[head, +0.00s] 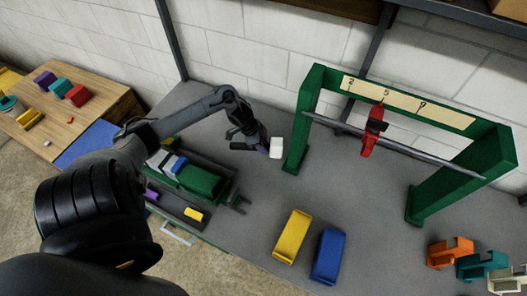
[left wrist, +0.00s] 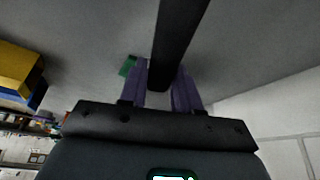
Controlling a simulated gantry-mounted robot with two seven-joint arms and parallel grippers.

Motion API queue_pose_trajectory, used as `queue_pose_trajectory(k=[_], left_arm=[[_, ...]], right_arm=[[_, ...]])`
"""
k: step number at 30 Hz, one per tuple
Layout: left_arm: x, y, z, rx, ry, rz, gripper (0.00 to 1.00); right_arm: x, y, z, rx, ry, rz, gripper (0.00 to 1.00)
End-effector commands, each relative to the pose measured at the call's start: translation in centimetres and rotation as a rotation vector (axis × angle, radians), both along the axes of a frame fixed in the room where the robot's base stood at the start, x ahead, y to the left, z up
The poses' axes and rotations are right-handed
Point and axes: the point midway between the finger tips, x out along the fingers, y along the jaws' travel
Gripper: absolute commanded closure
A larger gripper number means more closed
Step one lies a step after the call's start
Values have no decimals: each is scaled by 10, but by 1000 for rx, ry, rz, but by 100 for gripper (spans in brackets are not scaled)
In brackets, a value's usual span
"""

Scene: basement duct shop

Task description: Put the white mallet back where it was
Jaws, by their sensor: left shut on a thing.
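The white mallet shows in the head view as a white block-shaped head (head: 276,148) at the end of my left gripper (head: 262,146), just left of the green frame's left foot. My left gripper is shut on the mallet. In the left wrist view a dark bar, which looks like its handle (left wrist: 178,45), runs between the purple fingers (left wrist: 160,88). The green frame (head: 303,115) carries a grey rail (head: 405,152) and a pale strip marked 2, 5 and 9 (head: 400,100). A red tool (head: 371,132) hangs on the rail below the 5. My right gripper is not in view.
A yellow block (head: 292,237) and a blue block (head: 328,256) lie on the grey table in front of the frame. Orange (head: 449,252) and teal (head: 480,265) pieces stand at the right. A dark tray with coloured blocks (head: 200,180) is left of the gripper.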

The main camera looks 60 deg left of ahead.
Motion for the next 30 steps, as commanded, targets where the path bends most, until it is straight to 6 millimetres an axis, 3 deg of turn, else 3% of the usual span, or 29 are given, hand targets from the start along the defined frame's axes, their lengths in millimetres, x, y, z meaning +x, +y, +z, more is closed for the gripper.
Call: queue_pose_trajectory(k=[12, 24, 25, 30], left_arm=[[0, 0, -37, 0, -1, 2, 100], [0, 0, -41, 1, 0, 0, 100], [0, 0, -42, 1, 1, 0, 67], [0, 0, -42, 1, 1, 0, 43]], right_arm=[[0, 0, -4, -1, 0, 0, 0], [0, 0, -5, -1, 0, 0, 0], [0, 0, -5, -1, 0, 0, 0], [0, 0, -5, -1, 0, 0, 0]])
